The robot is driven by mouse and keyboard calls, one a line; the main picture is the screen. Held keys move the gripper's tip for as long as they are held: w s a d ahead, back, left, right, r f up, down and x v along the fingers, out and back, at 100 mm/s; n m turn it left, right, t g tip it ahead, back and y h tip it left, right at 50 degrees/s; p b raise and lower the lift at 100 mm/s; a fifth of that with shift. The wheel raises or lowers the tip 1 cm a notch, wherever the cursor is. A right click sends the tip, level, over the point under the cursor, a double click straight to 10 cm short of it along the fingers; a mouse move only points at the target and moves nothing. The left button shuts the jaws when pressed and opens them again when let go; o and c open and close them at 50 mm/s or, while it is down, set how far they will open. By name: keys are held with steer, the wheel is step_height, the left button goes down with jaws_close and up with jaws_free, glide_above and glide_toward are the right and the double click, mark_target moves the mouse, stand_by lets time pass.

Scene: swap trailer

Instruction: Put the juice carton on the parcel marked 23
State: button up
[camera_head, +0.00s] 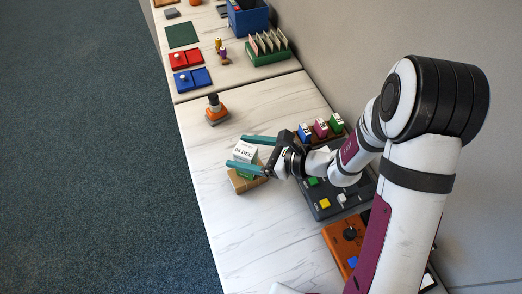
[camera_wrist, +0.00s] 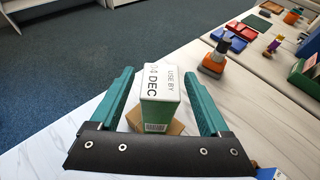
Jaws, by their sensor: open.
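The juice carton (camera_head: 243,153) is a green and white box with a "USE BY 04 DEC" print; it also shows in the wrist view (camera_wrist: 161,90). It appears to stand upright on a brown cardboard parcel (camera_head: 243,185). The parcel shows on both sides of the carton's lower part in the wrist view (camera_wrist: 176,127). No number on the parcel is readable. My gripper (camera_head: 236,151) is open, its teal fingers on either side of the carton. In the wrist view a gap shows between the carton and each finger.
An orange and black stamp-like object (camera_head: 215,110) stands behind the carton. A dark panel with coloured buttons (camera_head: 322,204) and a row of coloured blocks (camera_head: 321,128) lie to the right. Red (camera_head: 185,59) and blue (camera_head: 193,79) trays sit farther back. The near left tabletop is clear.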

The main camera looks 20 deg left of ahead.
steer(key=v, duration=0.9)
steer(key=s+d+r+n+g+h, duration=0.1)
steer(key=s+d+r+n+h, duration=0.25)
steer(key=s+n, duration=0.2)
steer(key=s+d+r+n+g+h, duration=0.2)
steer(key=s+d+r+n+h, duration=0.15)
steer(key=s, duration=0.25)
steer(key=s+d+n+t+h, duration=0.2)
steer(key=s+d+n+h, duration=0.1)
steer(key=d, duration=0.7)
steer(key=shift+s+f+t+h, duration=0.2)
steer(key=shift+s+t+h, duration=0.25)
steer(key=shift+h, duration=0.35)
